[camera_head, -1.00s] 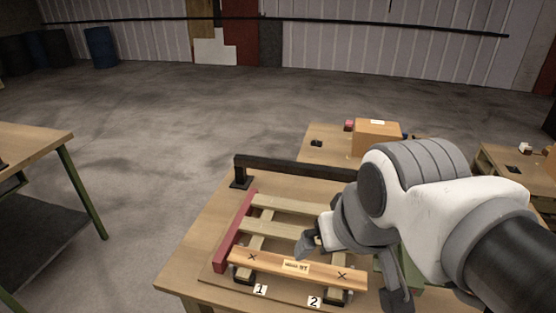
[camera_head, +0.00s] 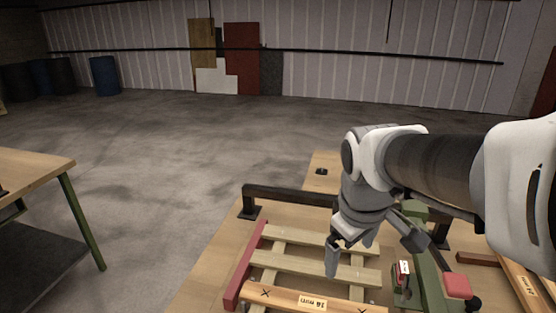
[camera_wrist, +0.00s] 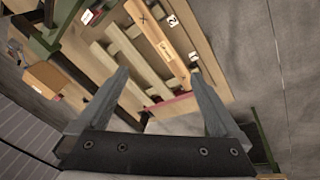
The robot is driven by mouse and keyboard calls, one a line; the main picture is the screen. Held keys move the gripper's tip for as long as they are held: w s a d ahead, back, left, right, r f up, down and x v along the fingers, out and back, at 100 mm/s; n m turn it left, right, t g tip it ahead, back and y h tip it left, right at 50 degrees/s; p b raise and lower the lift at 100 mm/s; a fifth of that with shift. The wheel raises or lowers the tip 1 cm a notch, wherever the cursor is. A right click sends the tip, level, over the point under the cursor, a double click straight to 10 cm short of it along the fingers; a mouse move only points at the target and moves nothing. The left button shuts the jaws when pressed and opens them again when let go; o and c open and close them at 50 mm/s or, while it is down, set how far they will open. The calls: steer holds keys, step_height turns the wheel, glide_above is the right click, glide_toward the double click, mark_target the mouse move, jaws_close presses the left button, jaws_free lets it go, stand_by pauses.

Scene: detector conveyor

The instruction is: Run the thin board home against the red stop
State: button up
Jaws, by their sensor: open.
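A thin board (camera_head: 338,307) labelled "16 mm", marked with X's, lies across the near part of a slatted wooden frame (camera_head: 300,265). The board's lower edge is cut off in the head view; it also shows in the wrist view (camera_wrist: 157,38). The red stop (camera_head: 246,266) is a bar along the frame's left side, seen too in the wrist view (camera_wrist: 172,104). The board's left end is close to the stop; I cannot tell whether they touch. My gripper (camera_head: 374,250) is open and empty over the frame's right part, its fingers (camera_wrist: 159,72) wide apart.
A dark raised rail (camera_head: 290,194) runs behind the frame. A green device (camera_head: 430,270) with a red block (camera_head: 457,285) stands at right, beside another labelled board (camera_head: 528,287). Open floor lies left of the table.

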mark_target(323, 305)
steer(key=w+d+f+n+g+y+b, duration=0.1)
steer(key=w+f+n+g, duration=0.2)
steer(key=w+f+n, duration=0.5)
step_height(323, 305, down, 5)
steer(key=w, duration=0.2)
steer(key=shift+w+d+r+b, duration=0.15)
steer(key=shift+w+d+b, duration=0.15)
steer(key=shift+w+b, duration=0.05)
step_height(323, 305, down, 18)
steer(key=shift+r+b, duration=0.25)
steer(key=shift+b, duration=0.8)
steer(key=c, duration=1.5)
steer(key=shift+w+a, duration=0.2)
steer(key=shift+a, duration=0.45)
